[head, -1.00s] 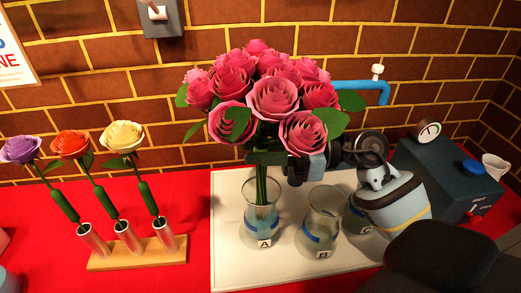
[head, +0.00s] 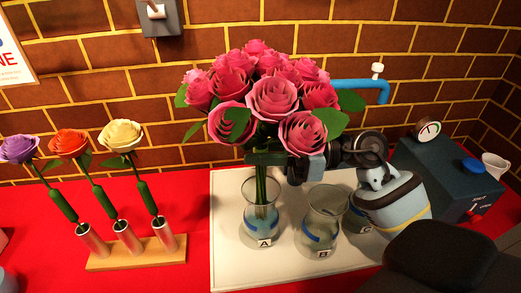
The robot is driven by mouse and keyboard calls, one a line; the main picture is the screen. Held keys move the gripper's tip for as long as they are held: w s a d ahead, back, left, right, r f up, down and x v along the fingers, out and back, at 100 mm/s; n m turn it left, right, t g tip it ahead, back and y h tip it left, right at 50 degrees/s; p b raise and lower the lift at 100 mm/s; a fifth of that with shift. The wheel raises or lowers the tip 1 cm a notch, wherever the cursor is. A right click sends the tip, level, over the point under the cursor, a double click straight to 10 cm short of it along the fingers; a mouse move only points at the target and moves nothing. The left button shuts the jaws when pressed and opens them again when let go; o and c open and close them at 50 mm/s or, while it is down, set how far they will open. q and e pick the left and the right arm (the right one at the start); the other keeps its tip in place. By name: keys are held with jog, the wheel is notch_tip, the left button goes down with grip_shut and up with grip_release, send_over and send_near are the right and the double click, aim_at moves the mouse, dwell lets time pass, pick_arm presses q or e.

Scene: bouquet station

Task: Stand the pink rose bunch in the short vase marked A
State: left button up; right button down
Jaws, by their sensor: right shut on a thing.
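The pink rose bunch (head: 268,92) stands upright with its green stems down inside the mouth of the glass vase marked A (head: 261,226). How deep the stems reach in the vase is hard to tell. My right gripper (head: 268,157) comes in from the right and is shut on the bunch just below the blooms, above the vase rim. The blooms and leaves hide part of the fingers. My left gripper is not in view.
Vase B (head: 325,222) stands close to the right of vase A, and vase C (head: 362,222) is partly behind my right arm. All stand on a white board (head: 226,257). A wooden stand (head: 137,255) with single purple, orange and cream roses is at left. A brick wall is behind.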

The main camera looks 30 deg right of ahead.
jog(key=c, duration=1.7)
grip_release()
jog(key=o, duration=0.5)
jog(key=shift+c, duration=0.2)
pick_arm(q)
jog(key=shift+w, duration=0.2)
pick_arm(e)
jog(key=shift+o, duration=0.5)
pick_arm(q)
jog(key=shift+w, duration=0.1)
pick_arm(e)
jog(key=shift+f, duration=0.1)
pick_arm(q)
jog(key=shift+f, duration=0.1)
pick_arm(e)
jog(key=shift+d, duration=0.15)
